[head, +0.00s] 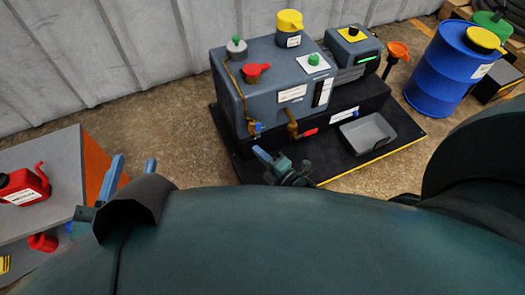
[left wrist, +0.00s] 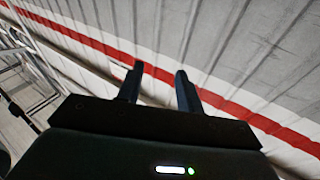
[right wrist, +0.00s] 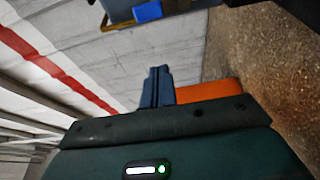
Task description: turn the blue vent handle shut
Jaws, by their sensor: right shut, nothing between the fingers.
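The blue vent handle (head: 257,127) sits at the end of the left brass pipe on the front of the grey furnace box. A blue piece with brass beside it, apparently this handle (right wrist: 148,11), shows at the top of the right wrist view. My right gripper (head: 262,155) is shut and empty, just below and in front of the handle in the head view. A gap shows between its fingertips (right wrist: 158,72) and the blue piece. My left gripper (head: 132,168) is open and empty, far left of the furnace; its fingers (left wrist: 158,75) are apart.
A blue drum (head: 445,75) stands right. Floor between is clear.

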